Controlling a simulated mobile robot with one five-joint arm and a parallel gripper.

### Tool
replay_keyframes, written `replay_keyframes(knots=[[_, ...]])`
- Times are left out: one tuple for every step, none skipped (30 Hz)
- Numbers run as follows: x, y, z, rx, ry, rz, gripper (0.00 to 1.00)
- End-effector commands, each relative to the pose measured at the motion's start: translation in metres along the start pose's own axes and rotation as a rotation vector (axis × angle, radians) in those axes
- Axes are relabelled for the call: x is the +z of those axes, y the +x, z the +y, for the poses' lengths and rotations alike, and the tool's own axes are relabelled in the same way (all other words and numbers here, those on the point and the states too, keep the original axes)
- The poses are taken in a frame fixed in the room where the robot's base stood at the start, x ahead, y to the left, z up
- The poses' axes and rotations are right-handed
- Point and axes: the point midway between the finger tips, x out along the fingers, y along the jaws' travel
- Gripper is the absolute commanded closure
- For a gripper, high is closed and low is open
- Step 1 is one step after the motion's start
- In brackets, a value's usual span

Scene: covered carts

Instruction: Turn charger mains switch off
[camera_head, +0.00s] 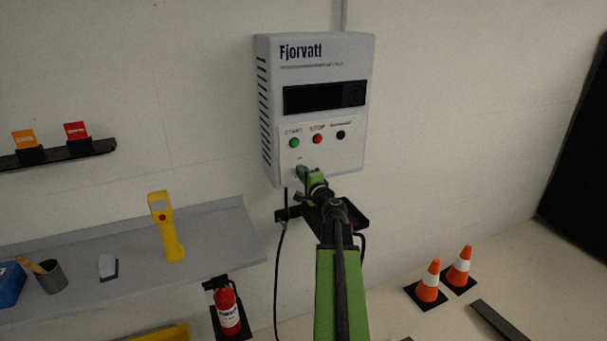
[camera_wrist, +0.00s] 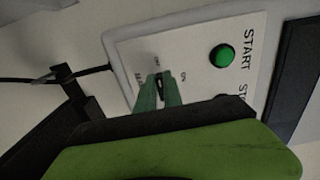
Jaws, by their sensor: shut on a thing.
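The charger (camera_head: 326,75) is a white wall box marked Fjorvatt, with a dark display and green, red and black buttons. Its mains switch (camera_wrist: 159,82) is a small dark knob on the lower panel, with ON lettering beside it in the wrist view. My gripper (camera_wrist: 159,88) has its green fingers closed around the knob, which hides most of it. In the head view my gripper (camera_head: 301,172) reaches the charger's lower left panel and covers the switch. The exact angle of the knob is hard to tell.
The green START button (camera_wrist: 222,56) is close beside my fingers. A dark bracket (camera_head: 350,216) and cables hang below the charger. A grey shelf (camera_head: 215,232) with a yellow handheld device (camera_head: 167,228) is at left. Orange cones (camera_head: 428,283) stand on the floor at right.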

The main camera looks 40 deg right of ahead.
Motion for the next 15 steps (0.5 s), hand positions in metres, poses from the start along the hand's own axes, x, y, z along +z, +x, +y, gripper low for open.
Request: replay_keyframes(knots=[[-0.0002, -0.0013, 0.0015, 0.002, -0.008, 0.000, 1.00], [-0.0002, -0.0013, 0.0015, 0.002, -0.009, 0.000, 1.00], [-0.0002, -0.0013, 0.0015, 0.002, -0.010, 0.000, 1.00], [-0.0002, -0.0013, 0.0015, 0.002, -0.010, 0.000, 1.00], [-0.0002, -0.0013, 0.0015, 0.002, -0.010, 0.000, 1.00], [-0.0002, -0.0013, 0.0015, 0.002, -0.010, 0.000, 1.00], [-0.0002, -0.0013, 0.0015, 0.002, -0.010, 0.000, 1.00], [-0.0002, -0.0014, 0.0015, 0.002, -0.010, 0.000, 1.00], [-0.0002, -0.0014, 0.0016, 0.002, -0.010, 0.000, 1.00], [-0.0002, -0.0014, 0.0016, 0.002, -0.010, 0.000, 1.00], [-0.0002, -0.0014, 0.0016, 0.002, -0.010, 0.000, 1.00], [-0.0002, -0.0014, 0.0016, 0.003, -0.010, 0.000, 0.88], [-0.0002, -0.0014, 0.0015, 0.002, -0.010, 0.000, 0.84], [-0.0002, -0.0013, 0.0015, 0.002, -0.009, 0.000, 0.80], [-0.0002, -0.0012, 0.0014, 0.002, -0.009, 0.000, 0.75]])
